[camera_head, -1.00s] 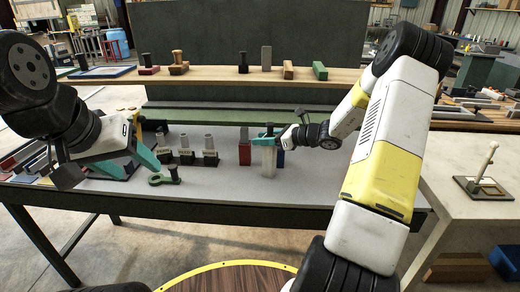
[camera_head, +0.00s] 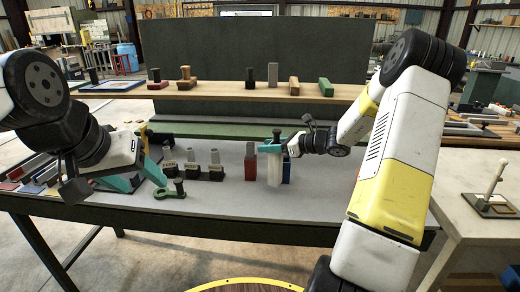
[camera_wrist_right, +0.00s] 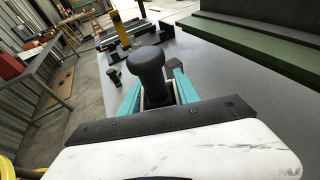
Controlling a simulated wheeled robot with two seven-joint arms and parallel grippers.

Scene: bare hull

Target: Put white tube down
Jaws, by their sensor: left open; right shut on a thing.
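The white tube (camera_head: 274,172) is pale and upright, with a black knob on top, over the grey table (camera_head: 225,205). My right gripper (camera_head: 271,147) is shut around its upper part. In the right wrist view the black knob (camera_wrist_right: 148,62) stands between the teal fingers, which hide the tube's body. Whether the tube's lower end touches the table I cannot tell. My left gripper (camera_head: 148,185) is open and empty over the table's left part.
A red block (camera_head: 250,161) stands left of the tube and a blue block (camera_head: 287,168) close behind its right side. The table front is clear.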

